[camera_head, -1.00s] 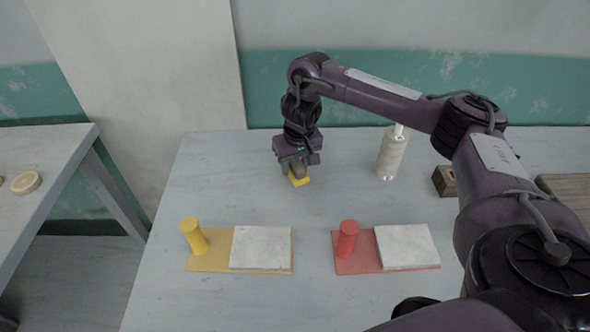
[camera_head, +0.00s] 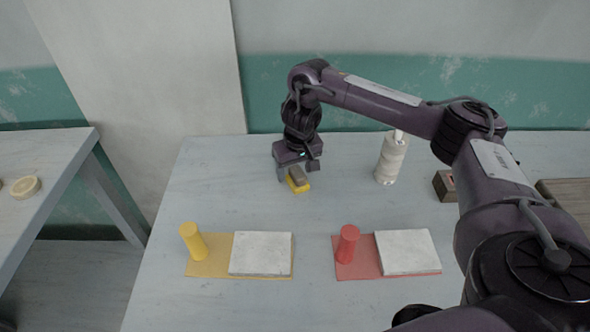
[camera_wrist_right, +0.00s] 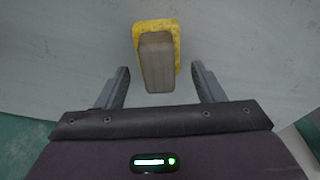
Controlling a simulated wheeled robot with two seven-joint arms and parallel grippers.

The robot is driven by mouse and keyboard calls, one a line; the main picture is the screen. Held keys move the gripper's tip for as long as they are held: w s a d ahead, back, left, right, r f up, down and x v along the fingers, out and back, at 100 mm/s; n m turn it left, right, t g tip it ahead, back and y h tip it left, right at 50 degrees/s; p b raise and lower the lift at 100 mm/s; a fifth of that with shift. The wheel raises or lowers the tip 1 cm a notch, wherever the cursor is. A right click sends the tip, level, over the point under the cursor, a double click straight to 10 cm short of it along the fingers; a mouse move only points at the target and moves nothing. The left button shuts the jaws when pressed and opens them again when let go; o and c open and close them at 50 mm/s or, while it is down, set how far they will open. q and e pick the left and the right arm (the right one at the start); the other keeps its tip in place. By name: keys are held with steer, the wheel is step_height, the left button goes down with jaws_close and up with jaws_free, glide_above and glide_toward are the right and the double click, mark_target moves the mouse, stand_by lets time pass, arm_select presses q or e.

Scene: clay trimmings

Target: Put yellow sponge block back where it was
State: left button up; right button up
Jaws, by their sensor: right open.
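The yellow sponge block (camera_head: 302,187) lies on the table at the back middle, with a grey-brown block on its top side. In the right wrist view the sponge (camera_wrist_right: 175,28) shows as a yellow rim around the brown block (camera_wrist_right: 157,65). My right gripper (camera_head: 297,172) is open just above it. In the right wrist view its two fingers (camera_wrist_right: 160,85) stand apart on either side of the block's near end, with gaps on both sides. My left gripper is not in view.
A yellow mat (camera_head: 208,267) bears a yellow cylinder (camera_head: 193,241) and a pale slab (camera_head: 261,254). A red mat (camera_head: 357,270) bears a red cylinder (camera_head: 347,244) and another slab (camera_head: 407,251). A whitish bottle (camera_head: 391,158) stands right of the gripper. Clear table lies between.

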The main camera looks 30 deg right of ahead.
mark_target(299, 173)
step_height(299, 173, up, 12)
steer(key=s+p, duration=0.2)
steer(key=p, duration=0.4)
steer(key=shift+a+f, duration=0.15)
steer(key=shift+f, duration=0.1)
steer(key=shift+f, duration=0.1)
